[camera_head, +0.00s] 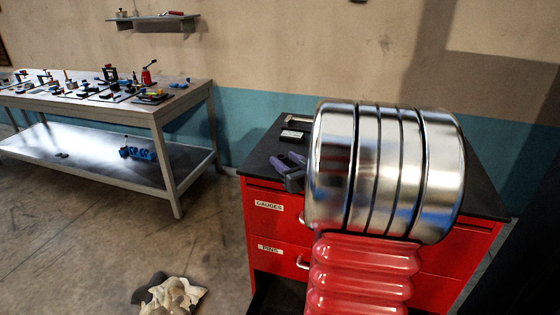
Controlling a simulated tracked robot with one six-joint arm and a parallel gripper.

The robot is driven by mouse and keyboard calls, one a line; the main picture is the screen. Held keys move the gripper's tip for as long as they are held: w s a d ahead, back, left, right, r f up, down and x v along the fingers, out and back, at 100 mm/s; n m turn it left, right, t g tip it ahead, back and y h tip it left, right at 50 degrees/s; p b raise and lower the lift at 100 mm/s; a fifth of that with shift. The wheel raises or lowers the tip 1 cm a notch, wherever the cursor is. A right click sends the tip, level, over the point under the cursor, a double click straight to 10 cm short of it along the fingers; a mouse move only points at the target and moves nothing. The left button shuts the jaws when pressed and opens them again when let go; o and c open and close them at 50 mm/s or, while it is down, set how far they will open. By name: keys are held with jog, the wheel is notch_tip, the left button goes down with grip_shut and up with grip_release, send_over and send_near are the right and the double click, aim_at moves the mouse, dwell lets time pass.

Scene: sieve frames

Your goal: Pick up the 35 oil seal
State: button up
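I cannot make out the 35 oil seal in this view. A grey-purple part, seemingly my gripper (288,163), shows over the left side of the black top of a red drawer cabinet (262,150). The rest of it is hidden behind the large shiny metal drum and red ribbed sleeve, which look like my own arm. Whether its fingers are open or shut is not clear. A small dark item with a pale label (291,134) lies on the cabinet top behind the gripper. Much of the cabinet top is hidden.
The cabinet drawers carry labels, GAUGES (269,206) and PINS (270,250). A workbench (185,100) with several small tools stands at the left, below a wall shelf (150,20). Crumpled cloth (172,295) lies on the floor. The floor between bench and cabinet is clear.

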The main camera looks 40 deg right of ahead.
jog(key=c, duration=0.9)
notch_tip(320, 180, up, 10)
dwell(0.4)
dwell(0.4)
